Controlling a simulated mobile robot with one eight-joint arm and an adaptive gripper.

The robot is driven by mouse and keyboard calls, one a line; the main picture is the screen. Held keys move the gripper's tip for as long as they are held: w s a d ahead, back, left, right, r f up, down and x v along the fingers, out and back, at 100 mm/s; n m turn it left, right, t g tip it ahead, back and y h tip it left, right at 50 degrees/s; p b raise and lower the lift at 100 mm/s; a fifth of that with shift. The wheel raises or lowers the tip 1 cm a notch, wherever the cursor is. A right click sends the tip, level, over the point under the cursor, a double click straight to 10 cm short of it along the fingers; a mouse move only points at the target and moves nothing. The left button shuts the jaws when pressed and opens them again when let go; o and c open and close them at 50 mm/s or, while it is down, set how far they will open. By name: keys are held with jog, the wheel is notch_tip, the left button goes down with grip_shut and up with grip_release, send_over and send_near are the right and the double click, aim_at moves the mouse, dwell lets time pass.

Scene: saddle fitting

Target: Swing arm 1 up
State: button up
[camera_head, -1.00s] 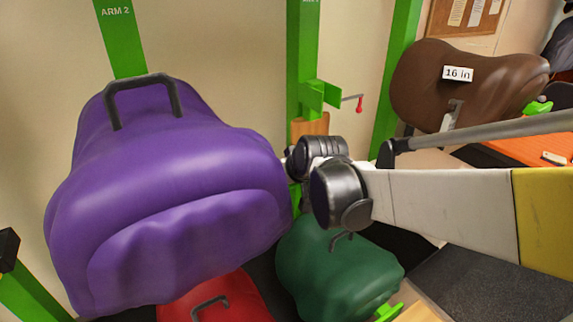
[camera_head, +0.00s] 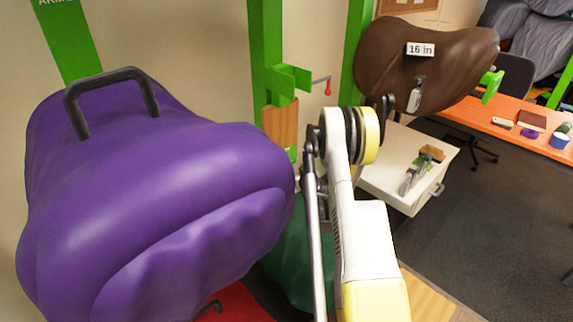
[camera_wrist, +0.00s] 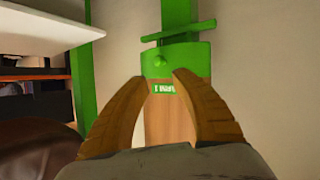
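Arm 1 hangs down as a wooden board (camera_head: 281,128) under a green bracket (camera_head: 291,78) on the green post. A small lever with a red tip (camera_head: 327,88) sticks out to the bracket's right. In the wrist view the wooden board (camera_wrist: 170,120) carries a green label that reads upside down, seemingly ARM 1. My gripper (camera_wrist: 165,80) is open, with its two brown fingers on either side of the board's labelled part in the picture. I cannot tell whether they touch it. In the head view my own wrist hides the fingers.
A large purple saddle (camera_head: 150,190) fills the left. A brown saddle (camera_head: 430,65) tagged 16 in is at the right, above a white cabinet (camera_head: 400,185). A green saddle (camera_head: 290,265) lies low behind my arm.

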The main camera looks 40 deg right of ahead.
aim_at(292, 164)
jog(key=b+x, duration=0.3)
jog(key=x, duration=0.8)
jog(key=shift+s+d+f+b, duration=0.1)
jog(key=shift+s+f+b, duration=0.1)
jog(key=shift+b, duration=0.2)
grip_shut()
